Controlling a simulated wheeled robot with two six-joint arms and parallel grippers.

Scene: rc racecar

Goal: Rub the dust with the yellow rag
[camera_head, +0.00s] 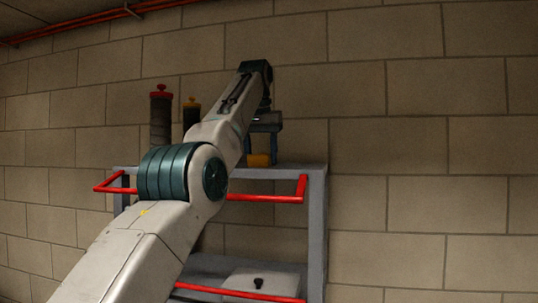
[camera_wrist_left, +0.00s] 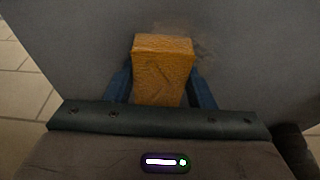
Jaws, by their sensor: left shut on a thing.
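The yellow rag (camera_wrist_left: 162,72) is a folded, block-like orange-yellow piece between the fingers of my left gripper (camera_wrist_left: 160,92). The gripper is shut on it. In the head view the rag (camera_head: 259,160) shows below my left gripper (camera_head: 262,150), at the top shelf of the grey rack. A faint brownish dust smudge (camera_wrist_left: 205,44) lies on the grey surface just beyond and to the right of the rag's far end. The rag seems to be on or just over that surface; I cannot tell if it touches. My right gripper is not in view.
The grey shelf rack (camera_head: 316,225) has red rails (camera_head: 265,198). Two bottles stand on its top at the back left, one with a red cap (camera_head: 160,112) and one darker with a yellowish top (camera_head: 191,112). A white box (camera_head: 262,282) sits on the lower shelf. A block wall is behind.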

